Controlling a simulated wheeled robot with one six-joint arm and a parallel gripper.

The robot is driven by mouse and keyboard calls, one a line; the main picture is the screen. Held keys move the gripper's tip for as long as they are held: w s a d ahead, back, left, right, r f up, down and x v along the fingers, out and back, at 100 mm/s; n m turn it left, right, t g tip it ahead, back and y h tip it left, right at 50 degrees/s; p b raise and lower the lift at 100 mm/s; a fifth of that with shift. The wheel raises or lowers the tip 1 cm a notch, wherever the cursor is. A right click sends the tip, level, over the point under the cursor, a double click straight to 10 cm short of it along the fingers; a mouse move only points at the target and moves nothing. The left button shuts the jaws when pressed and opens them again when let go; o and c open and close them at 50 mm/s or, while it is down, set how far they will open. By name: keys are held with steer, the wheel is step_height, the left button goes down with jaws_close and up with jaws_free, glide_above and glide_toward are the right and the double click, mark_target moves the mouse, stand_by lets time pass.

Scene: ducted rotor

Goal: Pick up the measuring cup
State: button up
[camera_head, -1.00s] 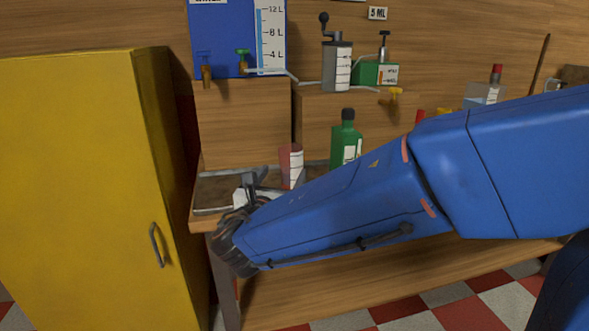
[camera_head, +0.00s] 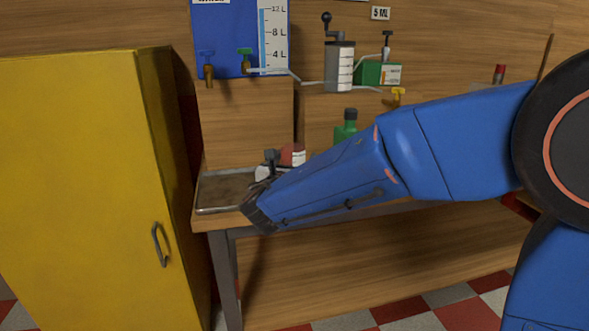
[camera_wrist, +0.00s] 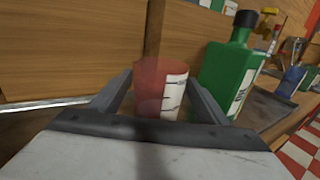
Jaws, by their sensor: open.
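The measuring cup (camera_wrist: 160,85) is a reddish see-through cup with a white marked label. In the wrist view it stands ahead of my gripper (camera_wrist: 160,92), between the two open fingers, which show no clear contact with it. The lower part of the cup is hidden behind the gripper body. In the head view only the cup's upper part (camera_head: 292,154) shows above my blue arm. My gripper (camera_head: 272,160) is mostly hidden there, beside the cup's left.
A green bottle (camera_wrist: 229,70) stands close to the cup's right. A metal tray (camera_head: 220,208) lies at the bench's left end, next to a yellow cabinet (camera_head: 80,180). Wooden boxes (camera_head: 243,122) rise behind, carrying a blue tank (camera_head: 228,40) and a pump cylinder (camera_head: 338,68).

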steer(key=w, duration=0.3)
steer(key=shift+w+d, duration=0.2)
steer(key=shift+d, duration=0.15)
steer(key=c, duration=1.3)
step_height(320, 180, up, 15)
